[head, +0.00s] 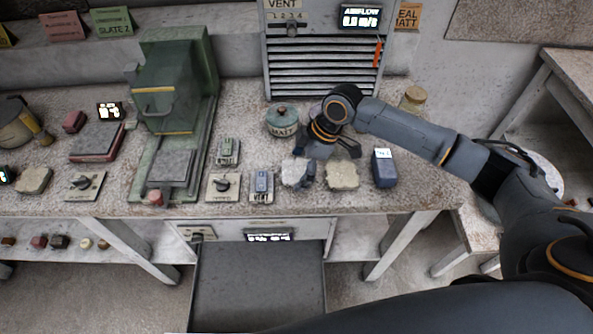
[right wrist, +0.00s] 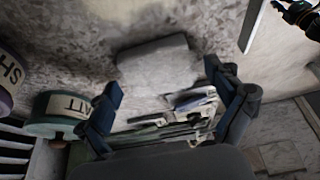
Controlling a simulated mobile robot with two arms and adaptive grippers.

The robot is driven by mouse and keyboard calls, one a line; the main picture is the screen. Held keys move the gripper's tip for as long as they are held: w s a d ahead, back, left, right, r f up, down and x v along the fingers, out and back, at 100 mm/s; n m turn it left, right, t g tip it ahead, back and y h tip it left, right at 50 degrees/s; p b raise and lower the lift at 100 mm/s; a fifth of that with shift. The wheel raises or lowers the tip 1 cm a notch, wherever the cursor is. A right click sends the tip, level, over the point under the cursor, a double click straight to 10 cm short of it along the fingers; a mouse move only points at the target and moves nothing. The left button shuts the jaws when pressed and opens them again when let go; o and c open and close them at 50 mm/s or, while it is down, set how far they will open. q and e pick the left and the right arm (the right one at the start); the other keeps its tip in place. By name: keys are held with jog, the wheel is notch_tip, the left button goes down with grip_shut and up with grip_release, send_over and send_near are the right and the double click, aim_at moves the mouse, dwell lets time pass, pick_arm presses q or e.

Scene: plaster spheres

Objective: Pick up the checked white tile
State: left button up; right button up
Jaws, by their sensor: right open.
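A pale tile with dark and white patches (head: 296,174) lies on the speckled bench, partly hidden by my right gripper. It looks like the checked white tile. In the right wrist view a patchy white and dark piece (right wrist: 192,101) shows between the fingers, partly covered by the gripper body. My right gripper (head: 328,160) is above the bench, its fingers spread apart and empty; they also show in the right wrist view (right wrist: 163,82). A plain cream tile (head: 342,176) lies just right of the patchy one, and in the wrist view it lies beyond the fingertips (right wrist: 156,72).
A green MATT jar (head: 282,122) stands behind the tiles. A dark blue box (head: 384,168) is to the right, a small blue-grey device (head: 261,184) to the left. A green press (head: 172,110) stands farther left. The bench's front edge is close to the tiles.

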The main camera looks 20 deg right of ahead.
jog(key=c, duration=1.3)
jog(key=shift+r, duration=0.15)
